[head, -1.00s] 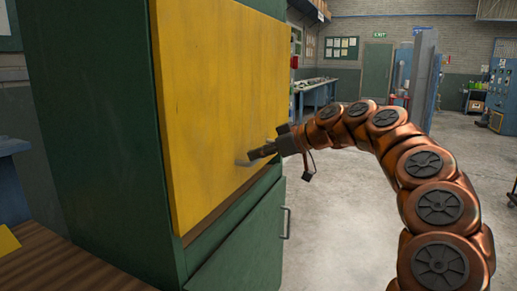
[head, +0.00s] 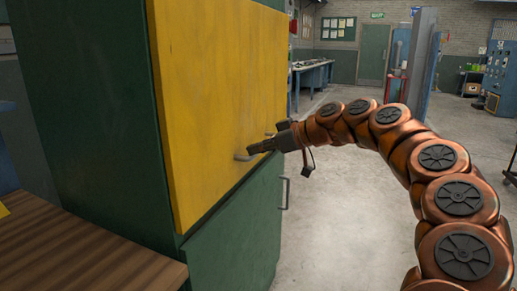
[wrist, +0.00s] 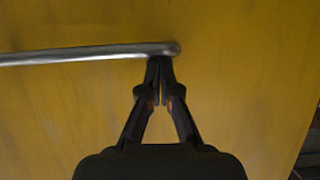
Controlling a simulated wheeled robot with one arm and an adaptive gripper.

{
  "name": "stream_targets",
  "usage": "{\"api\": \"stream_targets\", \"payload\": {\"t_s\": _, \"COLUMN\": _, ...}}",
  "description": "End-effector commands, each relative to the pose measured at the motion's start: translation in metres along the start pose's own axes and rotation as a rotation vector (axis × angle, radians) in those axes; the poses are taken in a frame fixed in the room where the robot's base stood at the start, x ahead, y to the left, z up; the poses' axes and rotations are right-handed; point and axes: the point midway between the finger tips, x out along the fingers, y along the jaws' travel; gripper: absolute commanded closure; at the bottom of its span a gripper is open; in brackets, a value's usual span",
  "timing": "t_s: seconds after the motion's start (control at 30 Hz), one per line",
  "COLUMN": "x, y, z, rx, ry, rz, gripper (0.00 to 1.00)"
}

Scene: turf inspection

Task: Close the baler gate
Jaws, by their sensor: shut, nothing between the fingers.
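The baler gate looks to be the yellow panel (head: 215,90) on the front of a tall green cabinet (head: 85,100). In the head view it lies close to the cabinet front; I cannot tell whether it is fully closed. A grey bar handle (head: 243,157) sits near its lower edge. My gripper (head: 251,149) is shut and empty, its tips at the handle. In the wrist view the shut fingertips (wrist: 160,62) are just below the right end of the handle (wrist: 90,54), against the yellow face. I cannot tell whether they touch.
A green lower door (head: 235,225) with its own handle (head: 284,193) is below the gate. A wooden top (head: 85,250) is at the lower left. The grey floor (head: 340,230) on the right is open. A blue bench (head: 310,80) stands behind.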

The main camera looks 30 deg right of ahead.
Motion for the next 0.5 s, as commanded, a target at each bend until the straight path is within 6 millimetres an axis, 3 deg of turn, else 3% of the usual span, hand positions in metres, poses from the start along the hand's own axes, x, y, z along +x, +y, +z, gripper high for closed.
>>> {"api": "stream_targets", "payload": {"t_s": 0.03, "x": 0.004, "y": -0.001, "z": 0.009, "rx": 0.001, "ry": -0.018, "rz": -0.009, "gripper": 1.0}}
{"api": "stream_targets", "payload": {"t_s": 0.27, "x": 0.004, "y": -0.002, "z": 0.008, "rx": 0.002, "ry": -0.02, "rz": -0.012, "gripper": 1.0}}
{"api": "stream_targets", "payload": {"t_s": 0.5, "x": -0.007, "y": -0.002, "z": -0.024, "rx": 0.001, "ry": -0.011, "rz": -0.005, "gripper": 1.0}}
